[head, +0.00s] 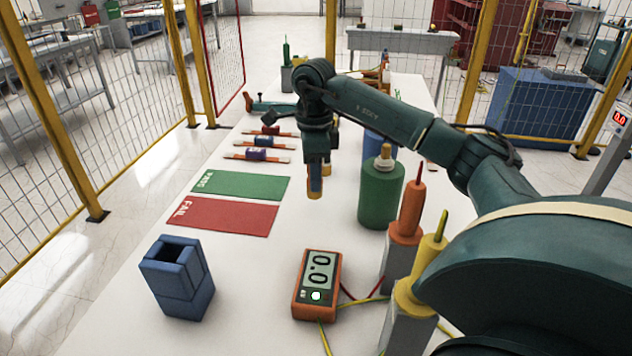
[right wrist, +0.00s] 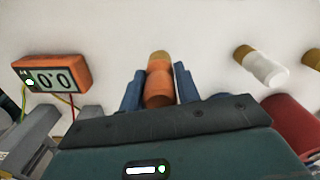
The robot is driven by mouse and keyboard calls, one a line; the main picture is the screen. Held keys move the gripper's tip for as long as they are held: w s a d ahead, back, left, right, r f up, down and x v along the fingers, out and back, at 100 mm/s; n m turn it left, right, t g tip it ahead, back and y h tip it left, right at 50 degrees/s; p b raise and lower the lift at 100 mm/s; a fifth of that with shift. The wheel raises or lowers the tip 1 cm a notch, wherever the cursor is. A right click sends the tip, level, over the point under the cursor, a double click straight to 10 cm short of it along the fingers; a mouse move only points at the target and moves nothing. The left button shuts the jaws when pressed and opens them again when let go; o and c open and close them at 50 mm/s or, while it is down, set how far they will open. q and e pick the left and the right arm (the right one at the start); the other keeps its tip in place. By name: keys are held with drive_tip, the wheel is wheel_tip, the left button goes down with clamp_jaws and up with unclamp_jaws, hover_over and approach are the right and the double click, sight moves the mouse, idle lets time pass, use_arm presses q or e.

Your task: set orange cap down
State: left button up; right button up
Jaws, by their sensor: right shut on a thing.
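My right gripper (head: 315,180) is over the white table, to the left of the green cylinder. It is shut on the orange cap (head: 314,187), which has a tan end pointing down in the head view. In the right wrist view the cap (right wrist: 158,88) sits between the two blue fingers (right wrist: 158,90), its tan end out past the fingertips. I cannot tell whether the cap touches the table (head: 245,285). My left gripper is not in view.
A green cylinder (head: 380,195) stands right of the gripper. A green mat (head: 240,186) and a red mat (head: 225,215) lie to the left. A blue box (head: 175,290), an orange meter (head: 318,285), and orange (head: 408,215) and yellow (head: 425,270) probes stand nearer. Table between mats and meter is clear.

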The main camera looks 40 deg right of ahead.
drive_tip(key=shift+f, duration=2.15)
drive_tip(key=shift+f, duration=0.25)
drive_tip(key=o, duration=1)
drive_tip(key=shift+r, duration=0.1)
wheel_tip(320, 180, up, 12)
drive_tip(key=shift+r, duration=0.15)
